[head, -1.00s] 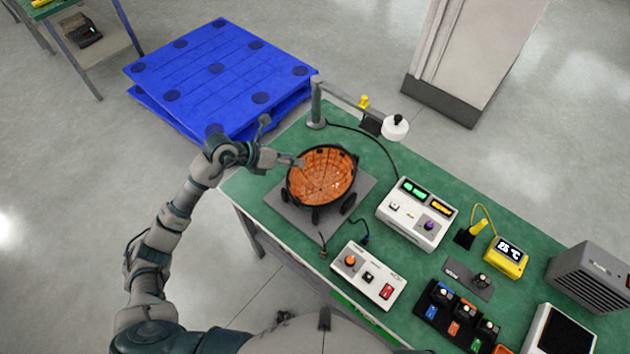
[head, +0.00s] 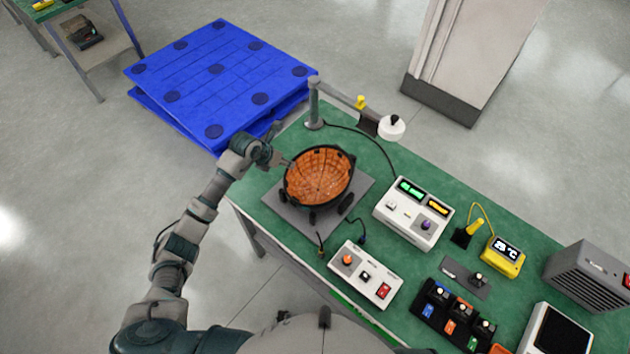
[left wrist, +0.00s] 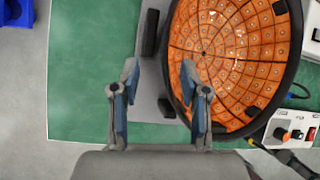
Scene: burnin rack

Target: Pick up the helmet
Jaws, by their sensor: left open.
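The helmet (head: 320,174) is a round bowl with an orange studded inside and a dark rim. It lies opening upward on a grey plate (head: 283,211) on the green workbench. My left gripper (head: 278,146) is at the helmet's upper left edge in the head view. In the left wrist view my left gripper (left wrist: 160,80) is open, with its right finger over the near left rim of the helmet (left wrist: 225,55) and its left finger over the grey plate and green top. I cannot tell whether the finger touches the rim. My right gripper is not in view.
On the workbench (head: 257,181), a white control box (head: 366,274), a display unit (head: 413,212) and a yellow meter (head: 502,256) stand right of the helmet. A lamp arm (head: 345,97) rises behind it. A blue pallet (head: 215,80) lies on the floor behind.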

